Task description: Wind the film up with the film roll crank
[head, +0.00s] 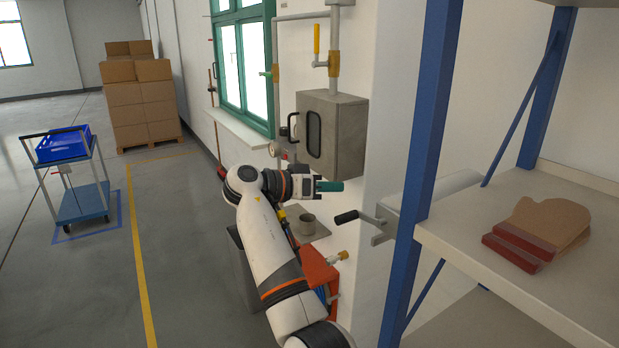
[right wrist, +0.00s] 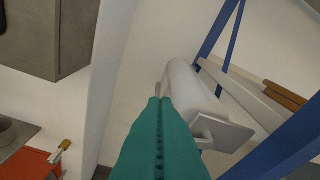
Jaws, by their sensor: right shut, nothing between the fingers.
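The film roll crank (head: 347,216) has a black grip pointing left and joins a grey bracket (head: 383,224) beside the blue shelf post. The white film roll (head: 440,188) is partly hidden behind that post. The roll (right wrist: 196,92) and its end plate (right wrist: 226,131) also show in the right wrist view, where the crank's grip cannot be made out. My right gripper (head: 338,186) has teal fingers, shut and empty, above and slightly left of the crank's grip in the head view, apart from it. The fingers (right wrist: 160,103) point toward the roll. My left gripper is out of view.
A grey wall cabinet (head: 333,135) hangs just above my right gripper. A shelf (head: 470,240) with oven mitts (head: 540,232) stands at right. Open floor lies left, with a blue cart (head: 80,205).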

